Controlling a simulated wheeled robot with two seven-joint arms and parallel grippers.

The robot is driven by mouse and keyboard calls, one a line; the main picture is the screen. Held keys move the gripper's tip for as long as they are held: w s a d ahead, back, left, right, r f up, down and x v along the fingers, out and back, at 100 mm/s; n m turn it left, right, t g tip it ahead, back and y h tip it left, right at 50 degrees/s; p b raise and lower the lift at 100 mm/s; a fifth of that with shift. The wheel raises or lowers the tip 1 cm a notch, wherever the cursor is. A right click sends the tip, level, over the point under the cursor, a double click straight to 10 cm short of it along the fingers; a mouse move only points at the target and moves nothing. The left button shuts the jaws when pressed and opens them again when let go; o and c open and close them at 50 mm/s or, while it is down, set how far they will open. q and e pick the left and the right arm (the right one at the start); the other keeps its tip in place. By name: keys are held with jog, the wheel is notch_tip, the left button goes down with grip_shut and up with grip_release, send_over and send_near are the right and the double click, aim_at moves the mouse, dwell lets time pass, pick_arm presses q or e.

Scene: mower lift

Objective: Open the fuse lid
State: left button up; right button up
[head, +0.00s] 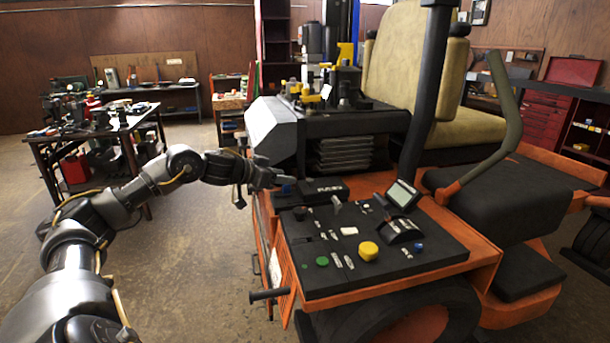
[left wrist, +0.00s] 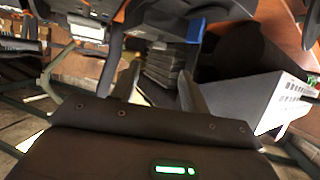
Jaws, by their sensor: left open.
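The fuse lid (head: 328,189) is a small black cover with pale lettering at the back left of the mower's black control panel (head: 318,275). It looks shut. My left gripper (head: 282,179) comes in from the left and is just left of the lid, near the panel's back left corner. Its two fingers are apart with nothing between them, and they also show in the left wrist view (left wrist: 160,82). A blue part (left wrist: 196,30) lies beyond the fingers there. I cannot clearly make out the lid in that view. My right gripper is not in view.
The panel carries a yellow knob (head: 368,251), a green button (head: 322,261) and a small screen (head: 402,194). A black post (head: 425,110) and the beige seat (head: 400,65) stand behind. A workbench (head: 95,130) is at the left, with open floor before it.

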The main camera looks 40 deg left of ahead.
aim_at(309, 179)
pick_arm(q)
jog(key=p+x, duration=0.2)
jog(key=x, duration=0.5)
jog(key=shift+w+d+p, duration=0.2)
jog(key=shift+w+p, duration=0.1)
jog(key=shift+w, duration=0.1)
jog(key=shift+w+f, duration=0.2)
jog(key=shift+w, duration=0.05)
jog(key=shift+w+d+f, duration=0.1)
jog(key=shift+w+f, duration=0.1)
jog(key=shift+w, duration=0.1)
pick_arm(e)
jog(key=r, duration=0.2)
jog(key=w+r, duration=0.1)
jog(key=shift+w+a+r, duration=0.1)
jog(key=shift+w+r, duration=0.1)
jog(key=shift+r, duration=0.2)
pick_arm(q)
jog(key=shift+c, duration=0.5)
grip_shut()
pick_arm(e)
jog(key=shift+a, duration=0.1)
